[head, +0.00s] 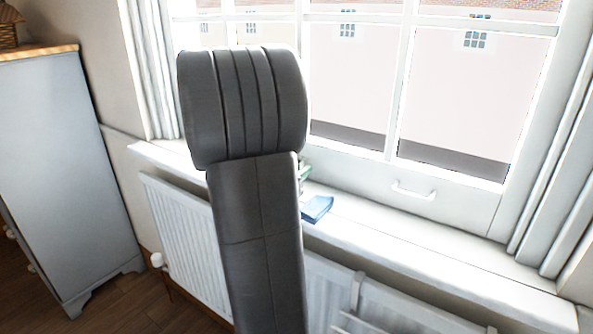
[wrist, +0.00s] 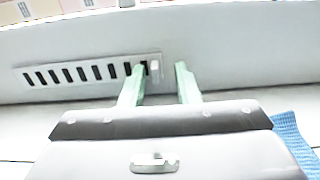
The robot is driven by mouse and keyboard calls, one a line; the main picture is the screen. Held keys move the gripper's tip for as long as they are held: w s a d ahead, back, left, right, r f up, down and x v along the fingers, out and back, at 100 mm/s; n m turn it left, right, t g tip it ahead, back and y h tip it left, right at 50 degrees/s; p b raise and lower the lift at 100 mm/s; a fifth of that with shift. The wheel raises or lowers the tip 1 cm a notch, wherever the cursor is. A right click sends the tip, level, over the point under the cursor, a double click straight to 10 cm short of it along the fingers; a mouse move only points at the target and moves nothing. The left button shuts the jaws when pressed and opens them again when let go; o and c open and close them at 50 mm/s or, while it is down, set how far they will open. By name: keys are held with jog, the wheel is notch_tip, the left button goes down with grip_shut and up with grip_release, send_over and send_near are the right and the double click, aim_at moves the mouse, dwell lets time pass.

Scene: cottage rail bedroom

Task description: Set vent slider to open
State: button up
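In the wrist view, the vent (wrist: 85,73) is a pale strip with a row of dark slots, set in a white surface. A small light tab that looks like the vent slider (wrist: 155,70) sits at its right end, beside the last dark slots. My gripper (wrist: 162,74) has two green fingers, which are apart. The tab shows between the fingertips, nearer the left one, which overlaps the vent's right end. I cannot tell whether either finger touches it. In the head view my dark arm hides the vent and most of my gripper; a bit of green (head: 305,172) shows beside it.
A blue folded cloth (head: 317,208) lies on the windowsill (head: 420,258), and also shows right of my gripper in the wrist view (wrist: 293,138). A white window handle (head: 413,191) is above the sill. A radiator (head: 185,230) is below. A grey cabinet (head: 65,150) stands left.

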jog(key=shift+s+a, duration=0.1)
jog(key=shift+a, duration=0.05)
jog(key=v, duration=1.3)
jog(key=shift+s+b, duration=0.25)
jog(key=shift+b, duration=0.1)
jog(key=shift+w, duration=0.1)
jog(key=x, duration=1.3)
jog(key=shift+w+p, duration=0.2)
jog(key=shift+p, duration=0.15)
jog(key=shift+w, duration=0.15)
